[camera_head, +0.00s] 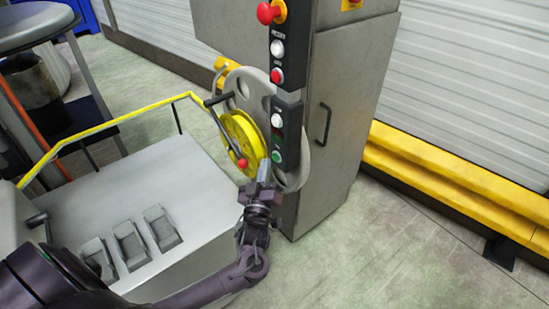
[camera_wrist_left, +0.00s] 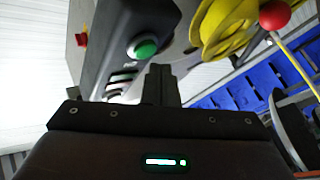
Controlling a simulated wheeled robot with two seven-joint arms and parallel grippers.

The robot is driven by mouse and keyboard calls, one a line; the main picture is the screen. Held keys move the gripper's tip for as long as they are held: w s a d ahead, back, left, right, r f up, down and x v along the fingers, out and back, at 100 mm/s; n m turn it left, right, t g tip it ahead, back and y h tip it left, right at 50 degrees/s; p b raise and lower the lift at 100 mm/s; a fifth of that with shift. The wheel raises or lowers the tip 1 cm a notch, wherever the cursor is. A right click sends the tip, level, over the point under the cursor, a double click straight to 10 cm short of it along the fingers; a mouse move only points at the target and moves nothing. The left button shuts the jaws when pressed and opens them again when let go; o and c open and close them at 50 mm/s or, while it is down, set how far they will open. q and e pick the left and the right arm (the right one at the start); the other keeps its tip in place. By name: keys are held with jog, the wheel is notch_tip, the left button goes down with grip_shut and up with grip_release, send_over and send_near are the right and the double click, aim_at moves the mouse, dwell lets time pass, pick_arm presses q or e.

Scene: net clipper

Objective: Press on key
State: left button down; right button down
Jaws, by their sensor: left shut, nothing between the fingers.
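The black control panel (camera_head: 287,104) on the grey machine cabinet (camera_head: 338,120) carries white, red and green buttons. The green button (camera_head: 277,156) sits at its lower end. It also shows large in the left wrist view (camera_wrist_left: 144,48). My left gripper (camera_head: 264,172) is shut and empty, with its fingertips just below and to the left of the green button. In the left wrist view the shut fingers (camera_wrist_left: 160,82) point toward the panel, below and slightly right of the green button. I cannot tell whether they touch it. My right gripper is not in view.
A yellow wheel (camera_head: 240,140) and a crank with a red knob (camera_head: 242,163) stand close left of the panel. A red emergency knob (camera_head: 268,13) sits on top. A grey platform with pedals (camera_head: 130,243) lies lower left. A yellow barrier (camera_head: 460,185) runs at right.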

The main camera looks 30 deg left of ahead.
pick_arm(q)
jog(key=shift+w, duration=0.1)
dwell(0.6)
jog(key=shift+w+d, duration=0.15)
jog(key=shift+w, duration=0.15)
jog(key=shift+w+d+b, duration=0.15)
jog(key=shift+w+b, duration=0.2)
jog(key=shift+b, duration=0.15)
dwell(0.4)
jog(key=shift+s, duration=0.15)
jog(key=shift+s+a+p, duration=0.3)
jog(key=shift+s+p, duration=0.05)
jog(key=shift+s, duration=0.25)
jog(key=s, duration=0.1)
jog(key=s+a+p, duration=0.1)
jog(key=s, duration=0.1)
jog(key=s+a+p, duration=0.1)
jog(key=shift+s, duration=0.35)
